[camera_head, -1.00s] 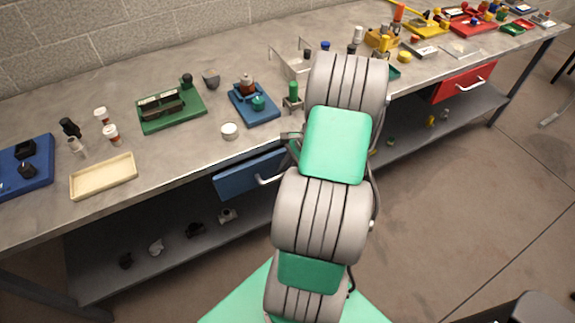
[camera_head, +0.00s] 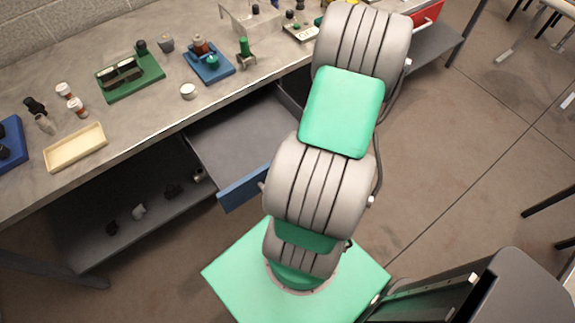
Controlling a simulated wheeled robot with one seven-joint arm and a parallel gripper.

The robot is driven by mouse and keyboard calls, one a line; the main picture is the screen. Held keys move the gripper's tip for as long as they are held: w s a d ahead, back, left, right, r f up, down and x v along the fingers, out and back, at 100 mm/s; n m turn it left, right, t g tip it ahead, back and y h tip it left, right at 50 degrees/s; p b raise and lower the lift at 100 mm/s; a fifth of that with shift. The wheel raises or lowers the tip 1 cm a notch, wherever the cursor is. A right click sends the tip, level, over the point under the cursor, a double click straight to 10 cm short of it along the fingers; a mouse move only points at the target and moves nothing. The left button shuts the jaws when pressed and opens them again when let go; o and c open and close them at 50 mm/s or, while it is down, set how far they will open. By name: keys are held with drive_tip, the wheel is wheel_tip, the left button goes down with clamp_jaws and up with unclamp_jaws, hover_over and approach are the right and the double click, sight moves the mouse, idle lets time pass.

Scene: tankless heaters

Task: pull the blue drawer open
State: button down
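The blue drawer (camera_head: 242,188) stands pulled well out from under the workbench. Its grey inside (camera_head: 240,135) shows and looks empty where I can see it. The right part of the blue front and its handle are hidden behind my arm. My gripper is not visible, so I cannot tell whether it touches the handle.
The grey workbench (camera_head: 130,45) carries a cream tray (camera_head: 75,148), a green tray (camera_head: 130,76), a blue tray (camera_head: 208,63) and small items. A lower shelf (camera_head: 95,253) holds several small objects. A red drawer (camera_head: 428,14) shows at the upper right. Open floor lies right.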

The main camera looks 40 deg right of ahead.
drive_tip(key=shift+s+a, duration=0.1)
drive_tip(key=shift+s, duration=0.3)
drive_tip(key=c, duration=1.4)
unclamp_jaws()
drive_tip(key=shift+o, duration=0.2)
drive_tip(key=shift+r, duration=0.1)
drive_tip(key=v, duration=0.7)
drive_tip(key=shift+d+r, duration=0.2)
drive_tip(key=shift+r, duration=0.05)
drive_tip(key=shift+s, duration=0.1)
